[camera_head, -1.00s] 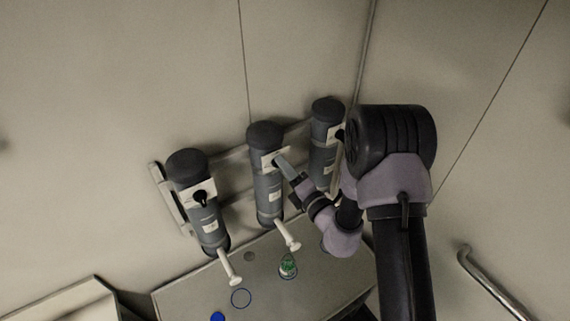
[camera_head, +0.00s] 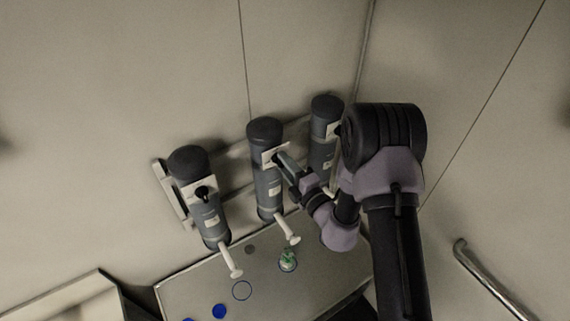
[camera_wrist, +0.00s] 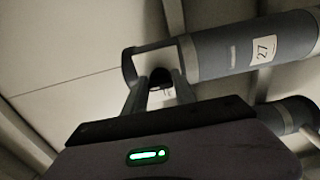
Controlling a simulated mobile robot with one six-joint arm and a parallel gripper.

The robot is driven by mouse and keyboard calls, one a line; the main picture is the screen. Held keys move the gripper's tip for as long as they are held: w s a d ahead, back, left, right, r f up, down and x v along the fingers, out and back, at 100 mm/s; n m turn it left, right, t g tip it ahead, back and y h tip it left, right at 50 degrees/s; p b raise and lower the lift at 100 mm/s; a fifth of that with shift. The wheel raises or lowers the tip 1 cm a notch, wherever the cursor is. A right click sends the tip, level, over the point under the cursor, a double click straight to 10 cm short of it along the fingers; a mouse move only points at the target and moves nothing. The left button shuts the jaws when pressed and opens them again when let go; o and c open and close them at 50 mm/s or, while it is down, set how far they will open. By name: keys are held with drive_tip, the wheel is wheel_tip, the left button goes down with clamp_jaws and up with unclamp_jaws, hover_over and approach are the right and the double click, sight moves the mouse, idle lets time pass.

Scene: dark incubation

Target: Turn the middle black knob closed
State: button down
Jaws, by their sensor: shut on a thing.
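Three grey canisters hang in a row on the wall, each with a pale plate. The middle canister (camera_head: 268,185) has its black knob (camera_wrist: 160,76) on the front plate (camera_wrist: 142,62). My gripper (camera_head: 281,159) reaches in from the right at the middle plate. In the wrist view my gripper's two fingers (camera_wrist: 158,88) stand either side of the knob, shut on it. In the head view the knob is mostly hidden by the fingers. The left knob (camera_head: 203,193) is in plain view; the right knob (camera_head: 337,131) is partly hidden by my arm.
The left canister (camera_head: 203,217) and right canister (camera_head: 322,155) flank the middle one. White spouts (camera_head: 290,239) point down over a grey table (camera_head: 200,283). A metal handrail (camera_head: 480,275) is at right.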

drive_tip(key=c, duration=1)
unclamp_jaws()
drive_tip(key=shift+d, duration=0.1)
drive_tip(key=v, duration=1.7)
drive_tip(key=shift+s, duration=0.2)
drive_tip(key=shift+d, duration=0.15)
